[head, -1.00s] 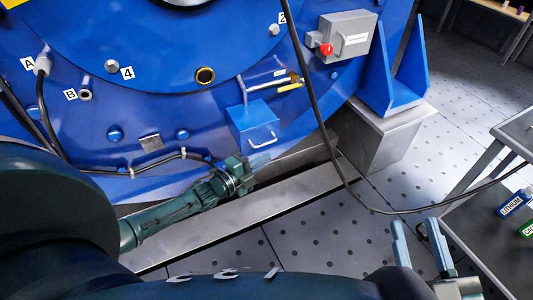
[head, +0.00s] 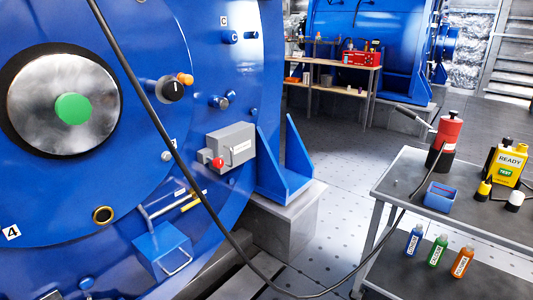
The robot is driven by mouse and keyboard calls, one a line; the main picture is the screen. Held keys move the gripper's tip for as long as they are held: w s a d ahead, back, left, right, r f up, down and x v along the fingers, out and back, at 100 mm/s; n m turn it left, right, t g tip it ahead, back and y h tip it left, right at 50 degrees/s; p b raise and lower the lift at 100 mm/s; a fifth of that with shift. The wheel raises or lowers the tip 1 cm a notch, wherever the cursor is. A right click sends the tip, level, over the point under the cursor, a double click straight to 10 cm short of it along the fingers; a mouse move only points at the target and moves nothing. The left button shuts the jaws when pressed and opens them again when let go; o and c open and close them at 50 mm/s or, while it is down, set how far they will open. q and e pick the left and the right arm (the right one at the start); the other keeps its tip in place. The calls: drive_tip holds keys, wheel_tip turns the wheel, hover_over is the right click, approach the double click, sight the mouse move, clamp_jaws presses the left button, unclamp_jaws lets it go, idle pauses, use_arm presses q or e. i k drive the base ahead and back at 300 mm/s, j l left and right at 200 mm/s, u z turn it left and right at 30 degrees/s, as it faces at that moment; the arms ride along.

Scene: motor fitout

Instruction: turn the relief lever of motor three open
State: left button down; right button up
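A large blue motor (head: 80,190) fills the left of the head view. Low on it, a short pipe with a brass end and a yellow handle (head: 193,202) rises above a blue box (head: 162,252); the handle lies roughly along the pipe. This may be the relief lever, but its small label is not readable. A grey box (head: 231,146) with a red knob (head: 217,162) is up and to the right of it. A black knob with an orange tip (head: 172,89) is higher up. Neither gripper is in view.
A black cable (head: 180,160) hangs across the motor and runs to a grey cart (head: 400,178) at right. The cart carries a red and black canister (head: 447,135), a blue bin (head: 440,196) and bottles. Another blue motor (head: 350,45) stands behind a bench. Floor between is clear.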

sight(191, 205)
drive_tip(key=k+j, duration=0.25)
drive_tip(key=k, duration=0.15)
drive_tip(key=k+j, duration=0.3)
drive_tip(key=k, duration=0.1)
